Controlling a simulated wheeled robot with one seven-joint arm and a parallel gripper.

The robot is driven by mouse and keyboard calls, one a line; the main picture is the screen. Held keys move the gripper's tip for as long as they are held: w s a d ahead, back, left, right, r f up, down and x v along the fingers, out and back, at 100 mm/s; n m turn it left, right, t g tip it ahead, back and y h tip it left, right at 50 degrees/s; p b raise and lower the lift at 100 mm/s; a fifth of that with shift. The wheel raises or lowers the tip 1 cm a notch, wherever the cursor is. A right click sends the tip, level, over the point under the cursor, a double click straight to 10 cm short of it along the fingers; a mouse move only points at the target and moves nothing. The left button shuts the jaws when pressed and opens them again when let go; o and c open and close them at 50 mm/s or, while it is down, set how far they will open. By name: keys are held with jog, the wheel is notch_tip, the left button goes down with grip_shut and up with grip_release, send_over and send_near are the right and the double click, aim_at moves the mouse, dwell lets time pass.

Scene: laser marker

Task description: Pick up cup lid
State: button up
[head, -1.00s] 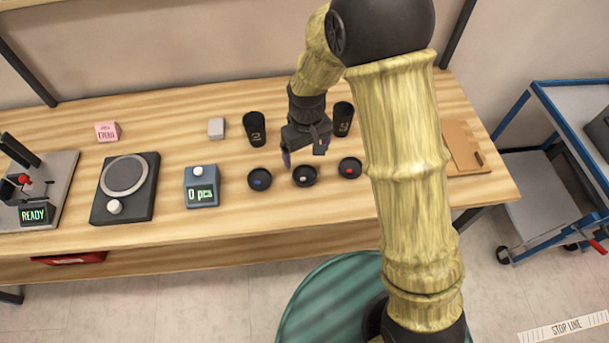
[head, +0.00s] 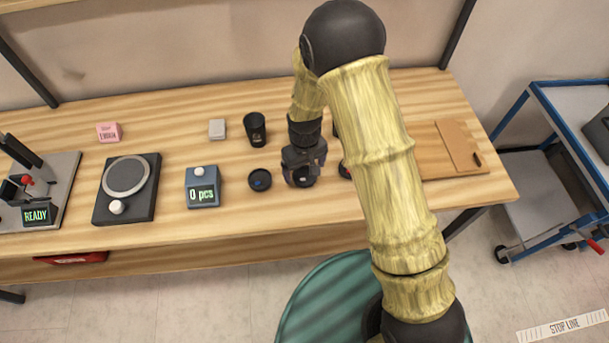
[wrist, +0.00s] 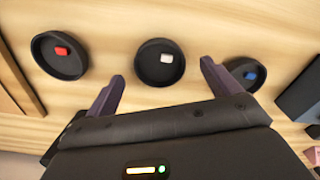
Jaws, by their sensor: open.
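Three round black lids lie in a row on the wooden bench. In the wrist view one has a red tab (wrist: 58,56), the middle one a white tab (wrist: 160,63), and one a blue tab (wrist: 243,76). My gripper (wrist: 160,85) is open and empty, its two fingertips on either side of the near edge of the white-tab lid in that picture. In the head view my gripper (head: 302,180) is over the middle lid and mostly hides it. The blue-tab lid (head: 260,180) shows fully; the red-tab lid (head: 344,170) is partly behind my arm.
A black cup (head: 255,130) stands behind the lids. A blue counter reading 0 pcs (head: 202,187) and a dark round-plate device (head: 126,188) stand to the left. A brown board (head: 452,150) lies at the right. Bench space right of the lids is partly hidden by my arm.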

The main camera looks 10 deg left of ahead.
aim_at(305, 177)
notch_tip(305, 177, down, 2)
jog(key=shift+f, duration=0.15)
jog(key=shift+c, duration=0.2)
jog(key=c, duration=1)
